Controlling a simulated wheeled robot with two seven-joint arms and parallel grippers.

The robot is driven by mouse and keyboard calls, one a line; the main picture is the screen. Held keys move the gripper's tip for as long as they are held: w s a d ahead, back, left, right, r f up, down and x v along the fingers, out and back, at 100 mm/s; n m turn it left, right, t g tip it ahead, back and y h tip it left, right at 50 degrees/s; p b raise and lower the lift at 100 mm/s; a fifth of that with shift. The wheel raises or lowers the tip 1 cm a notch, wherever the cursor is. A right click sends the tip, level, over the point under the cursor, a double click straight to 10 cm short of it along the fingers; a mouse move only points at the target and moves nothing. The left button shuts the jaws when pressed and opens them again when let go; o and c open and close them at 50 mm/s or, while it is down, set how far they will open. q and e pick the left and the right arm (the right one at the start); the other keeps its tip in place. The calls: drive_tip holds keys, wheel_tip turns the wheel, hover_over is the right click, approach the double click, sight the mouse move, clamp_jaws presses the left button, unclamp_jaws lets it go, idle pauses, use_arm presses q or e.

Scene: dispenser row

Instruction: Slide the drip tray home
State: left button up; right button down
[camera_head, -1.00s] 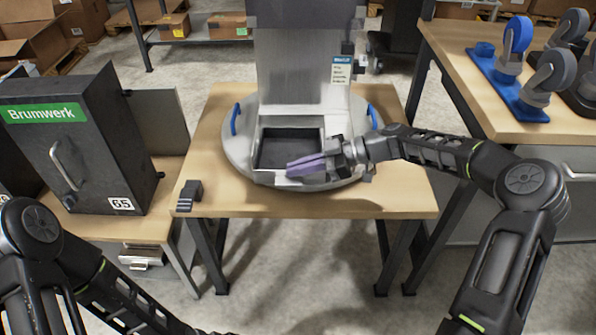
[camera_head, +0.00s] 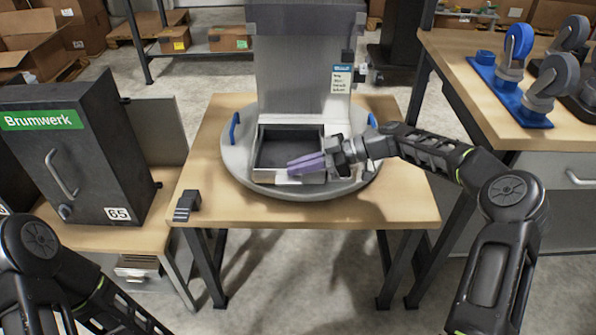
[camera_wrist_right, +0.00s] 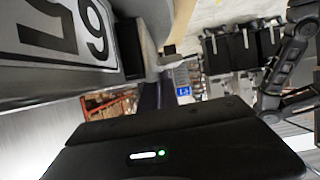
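The drip tray (camera_head: 264,178), dark inside with a pale rim, lies on the round grey base (camera_head: 236,165) at the foot of the grey dispenser (camera_head: 305,75). Its back edge is at or very near the dispenser front; I cannot tell whether a gap remains. My right gripper (camera_head: 292,164) reaches in from the right, its purple fingers close together and looking shut at the tray's front right. They hide part of the front wall, and contact is unclear.
A small dark block (camera_head: 187,205) lies on the wooden table (camera_head: 400,205) at its left front. A workbench (camera_head: 445,70) with casters is on the right. The table's front strip is mostly clear.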

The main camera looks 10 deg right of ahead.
drive_tip(key=shift+w, duration=0.45)
drive_tip(key=c, duration=1.5)
unclamp_jaws()
drive_tip(key=shift+d, duration=0.1)
drive_tip(key=shift+c, duration=0.2)
drive_tip(key=shift+d, duration=0.15)
drive_tip(key=v, duration=0.7)
drive_tip(key=shift+s+d+r, duration=0.1)
drive_tip(key=shift+d+r, duration=0.05)
drive_tip(key=shift+d, duration=0.1)
drive_tip(key=shift+s, duration=0.1)
